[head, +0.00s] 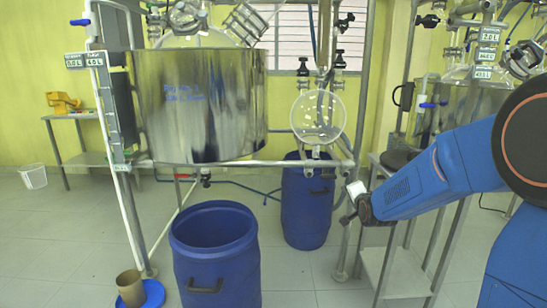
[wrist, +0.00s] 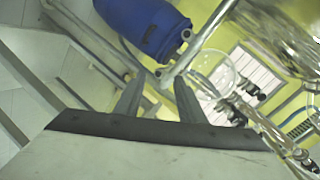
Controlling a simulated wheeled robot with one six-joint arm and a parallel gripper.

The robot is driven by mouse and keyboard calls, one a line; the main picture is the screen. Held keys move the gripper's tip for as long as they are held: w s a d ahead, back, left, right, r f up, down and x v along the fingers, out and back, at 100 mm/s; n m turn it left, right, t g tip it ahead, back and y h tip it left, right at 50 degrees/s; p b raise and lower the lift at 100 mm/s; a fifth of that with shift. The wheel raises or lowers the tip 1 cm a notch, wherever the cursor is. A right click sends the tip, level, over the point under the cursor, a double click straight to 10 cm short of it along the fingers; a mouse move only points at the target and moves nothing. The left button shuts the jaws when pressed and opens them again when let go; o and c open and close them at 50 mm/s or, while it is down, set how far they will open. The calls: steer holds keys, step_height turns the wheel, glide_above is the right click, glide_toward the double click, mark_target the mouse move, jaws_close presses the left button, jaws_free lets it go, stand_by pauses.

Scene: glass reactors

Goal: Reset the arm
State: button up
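My blue arm (head: 420,185) reaches in from the right side of the head view. My gripper (head: 346,217) is at its end, in front of the metal frame's right post. In the wrist view my gripper (wrist: 158,80) shows two dark fingers spread apart with nothing held between them. Beyond the fingers the wrist view shows a frame post and a blue drum (wrist: 145,25), tilted by the camera's angle. In the head view it is hard to tell whether the gripper touches the post.
A large steel reactor vessel (head: 200,105) hangs in the frame, with a round glass flask (head: 318,117) beside it. An open blue drum (head: 213,240) stands in front and a closed one (head: 306,205) behind. A metal stand (head: 405,275) is below my arm. Floor at left is mostly clear.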

steer(key=s+n+g, duration=0.9)
steer(key=s+n, duration=0.3)
steer(key=s, duration=3.6)
steer(key=shift+d+f+n, duration=0.35)
steer(key=shift+d+n, duration=0.05)
steer(key=shift+d, duration=0.05)
